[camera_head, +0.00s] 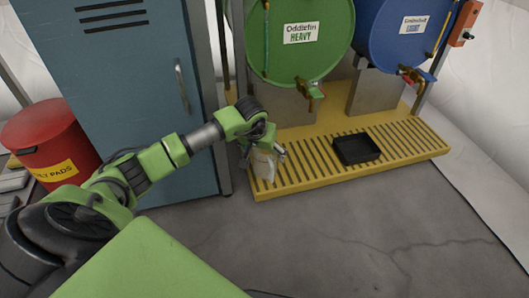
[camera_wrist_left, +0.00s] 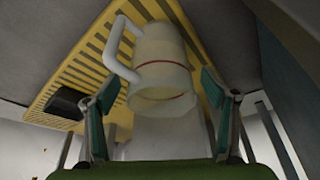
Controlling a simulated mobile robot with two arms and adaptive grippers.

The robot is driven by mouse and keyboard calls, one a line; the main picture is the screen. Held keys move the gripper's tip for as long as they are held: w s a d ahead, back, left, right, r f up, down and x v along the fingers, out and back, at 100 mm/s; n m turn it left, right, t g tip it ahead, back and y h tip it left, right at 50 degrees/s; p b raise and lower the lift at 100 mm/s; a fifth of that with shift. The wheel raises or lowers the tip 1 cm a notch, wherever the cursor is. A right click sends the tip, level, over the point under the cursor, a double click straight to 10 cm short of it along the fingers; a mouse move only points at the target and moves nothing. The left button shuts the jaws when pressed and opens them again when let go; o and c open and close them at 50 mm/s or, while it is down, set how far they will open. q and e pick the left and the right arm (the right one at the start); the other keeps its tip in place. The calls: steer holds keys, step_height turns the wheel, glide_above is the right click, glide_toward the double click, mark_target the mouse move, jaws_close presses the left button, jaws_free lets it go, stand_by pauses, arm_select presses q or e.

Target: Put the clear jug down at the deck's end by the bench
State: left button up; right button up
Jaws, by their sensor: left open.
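The clear jug (camera_head: 264,168) is at the left end of the yellow slatted deck (camera_head: 310,176), close to the blue locker. In the left wrist view the clear jug (camera_wrist_left: 163,70) has a white handle on its left and thin red rings, with the deck (camera_wrist_left: 75,75) behind it. My left gripper (camera_head: 262,154) is at the jug in the head view, partly covering it. In the wrist view its two fingers (camera_wrist_left: 160,85) are spread on either side of the jug, with gaps visible. The jug's base contact is hard to see. My right gripper is out of view.
A black tray (camera_head: 356,148) sits on the deck to the right. A green drum (camera_head: 300,50) and a blue drum (camera_head: 405,30) with taps stand above the deck. The blue locker (camera_head: 130,80) and a red bin (camera_head: 50,140) are on the left. Grey floor in front is clear.

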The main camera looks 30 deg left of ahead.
arm_select(q)
steer(key=a+p+v, duration=0.1)
steer(key=p+v, duration=0.3)
steer(key=v, duration=0.5)
steer(key=shift+d+p, duration=0.3)
steer(key=shift+d, duration=0.2)
